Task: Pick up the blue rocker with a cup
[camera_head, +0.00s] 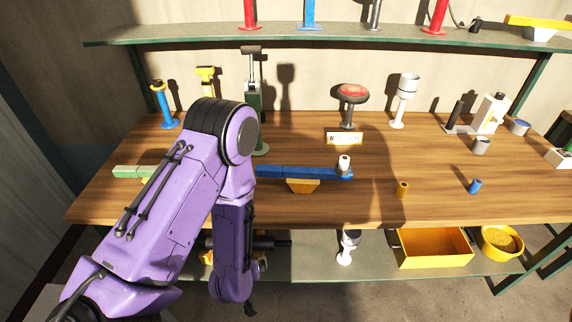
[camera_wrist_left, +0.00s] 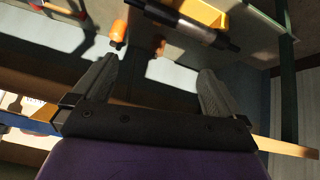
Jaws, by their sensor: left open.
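The blue rocker (camera_head: 302,172) is a long blue bar resting on a yellow-orange wedge (camera_head: 302,186) near the table's front edge. A small white cup-like piece (camera_head: 344,165) stands at its right end. My left arm covers the bar's left part. A blue bar, seemingly the rocker, shows at the left edge of the left wrist view (camera_wrist_left: 28,124). My left gripper (camera_wrist_left: 157,76) is open, with nothing between its fingers. My right gripper is not in view.
A light green bar (camera_head: 130,171) lies to the left, partly behind my arm. A red-topped stand (camera_head: 351,93) and a white cup on a stand (camera_head: 406,88) are farther back. A yellow bin (camera_head: 434,250) sits on the lower shelf.

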